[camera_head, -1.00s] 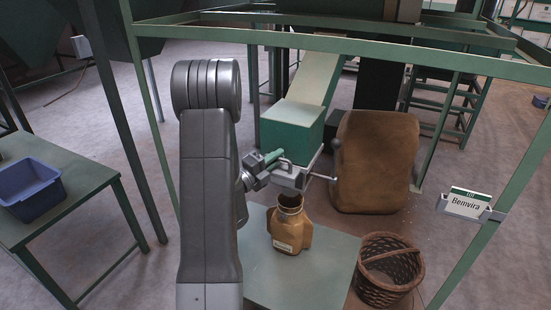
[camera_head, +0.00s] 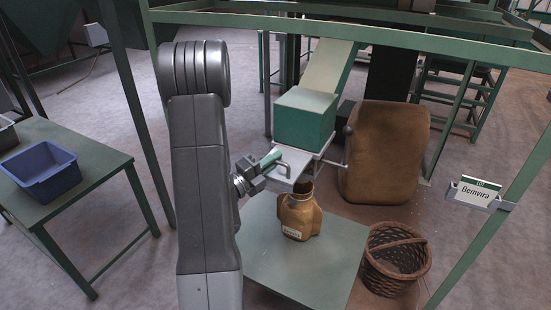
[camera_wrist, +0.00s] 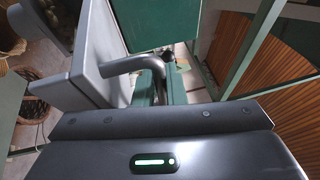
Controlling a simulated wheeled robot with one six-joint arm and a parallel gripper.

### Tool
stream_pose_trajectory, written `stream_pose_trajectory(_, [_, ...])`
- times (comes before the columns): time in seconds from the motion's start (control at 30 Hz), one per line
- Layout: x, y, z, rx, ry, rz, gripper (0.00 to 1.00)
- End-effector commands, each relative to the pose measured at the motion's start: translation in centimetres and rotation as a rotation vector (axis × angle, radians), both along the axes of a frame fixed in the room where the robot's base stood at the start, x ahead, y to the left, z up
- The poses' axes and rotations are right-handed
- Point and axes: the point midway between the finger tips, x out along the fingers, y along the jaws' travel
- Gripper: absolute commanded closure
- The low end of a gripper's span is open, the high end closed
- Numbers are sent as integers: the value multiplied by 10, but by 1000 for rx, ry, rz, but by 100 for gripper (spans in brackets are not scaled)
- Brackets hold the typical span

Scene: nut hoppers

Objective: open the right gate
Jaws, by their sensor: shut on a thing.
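The gate is a pale grey plate (camera_head: 291,170) with a bar handle (camera_head: 284,165), under the green hopper box (camera_head: 305,120). My gripper (camera_head: 270,161) is shut on the handle at the plate's left side. In the wrist view, the grey bent handle (camera_wrist: 135,64) runs from the plate (camera_wrist: 92,62) in front of my gripper. The plate sticks out from under the box toward my arm.
A brown open-necked sack (camera_head: 298,216) stands on a green table (camera_head: 270,262) just below the plate. A wicker basket (camera_head: 395,262) and a large brown sack (camera_head: 385,150) are to the right. A blue bin (camera_head: 42,172) sits on the left table. Green frame posts surround the area.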

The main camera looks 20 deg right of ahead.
Motion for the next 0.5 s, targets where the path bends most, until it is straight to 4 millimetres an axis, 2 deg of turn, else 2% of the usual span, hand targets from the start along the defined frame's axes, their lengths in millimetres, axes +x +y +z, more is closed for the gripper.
stream_pose_trajectory(0.07, [0,0,-1,1,2,2,100])
stream_pose_trajectory(0.1, [0,0,-1,1,2,2,88])
stream_pose_trajectory(0.2, [0,0,-1,1,2,2,68])
stream_pose_trajectory(0.5, [0,0,0,1,0,1,68])
